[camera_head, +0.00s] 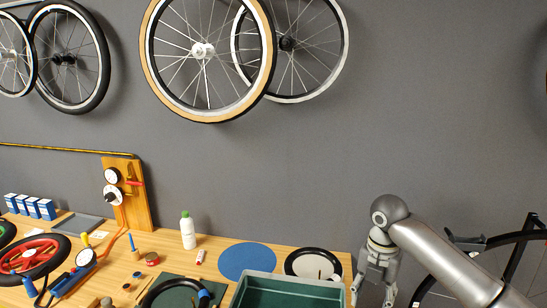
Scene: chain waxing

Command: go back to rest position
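My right gripper (374,290) hangs downward at the table's right end, at the lower right of the head view. Its arm comes in from the right. Its two fingers look spread apart, with nothing seen between them; the bottom of the view is close to their tips. It is to the right of a green crate (290,282) and a black-rimmed disc (313,264). My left gripper is not in view.
The wooden table (220,248) carries a white bottle (187,230), a blue round mat (247,262), a red-rimmed wheel (35,256), a pump gauge (86,258) and small blue boxes (30,207). Wheels (203,50) hang on the wall. A bicycle (500,262) stands at right.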

